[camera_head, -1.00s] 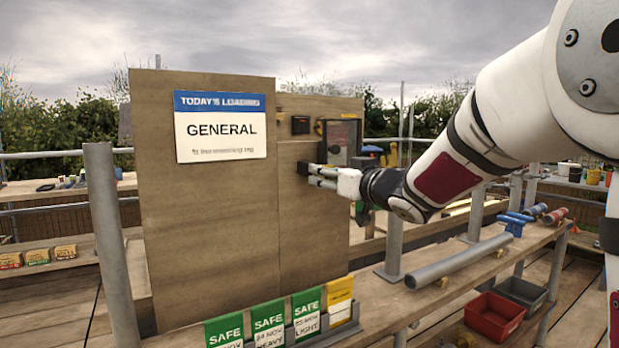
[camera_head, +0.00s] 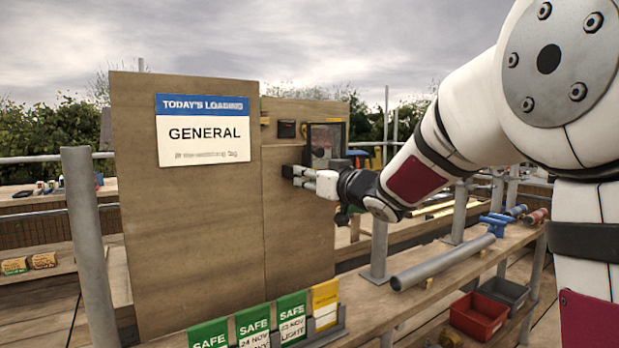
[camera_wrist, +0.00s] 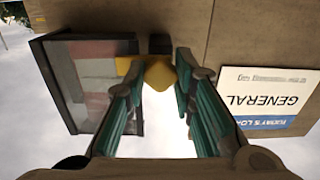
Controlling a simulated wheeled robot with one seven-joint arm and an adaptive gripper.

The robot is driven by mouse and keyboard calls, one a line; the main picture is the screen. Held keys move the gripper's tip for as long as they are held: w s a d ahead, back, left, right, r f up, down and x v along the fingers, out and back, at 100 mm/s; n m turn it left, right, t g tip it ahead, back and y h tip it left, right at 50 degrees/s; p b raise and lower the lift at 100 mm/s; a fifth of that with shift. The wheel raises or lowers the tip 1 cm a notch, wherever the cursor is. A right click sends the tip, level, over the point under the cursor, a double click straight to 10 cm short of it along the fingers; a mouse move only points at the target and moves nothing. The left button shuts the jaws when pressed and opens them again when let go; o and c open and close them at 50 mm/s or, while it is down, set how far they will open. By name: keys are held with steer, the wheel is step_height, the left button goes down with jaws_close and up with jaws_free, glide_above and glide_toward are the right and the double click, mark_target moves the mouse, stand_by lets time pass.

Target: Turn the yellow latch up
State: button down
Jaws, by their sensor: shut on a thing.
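The yellow latch (camera_wrist: 159,73) shows in the wrist view between the tips of my gripper (camera_wrist: 157,80), beside a dark framed case on the board. My gripper's green-padded fingers are closed on the latch, one on each side. In the head view my gripper (camera_head: 298,176) reaches the right panel of the wooden board (camera_head: 205,235) from the right, just below the case (camera_head: 325,142). The latch is hidden there by the fingers, so its exact angle is hard to tell.
A "GENERAL" loading sign (camera_head: 204,130) is on the board's left panel. Green and yellow tags (camera_head: 292,315) stand in a rack below. A grey pipe (camera_head: 442,263) lies on the bench at right, with a red bin (camera_head: 478,315) underneath.

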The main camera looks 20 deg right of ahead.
steer(key=shift+n, duration=0.3)
steer(key=shift+f+n+b, duration=0.15)
steer(key=shift+n+b, duration=4.1)
steer(key=shift+n, duration=4.25)
steer(key=c, duration=1.3)
jaws_free()
steer(key=shift+c, duration=0.2)
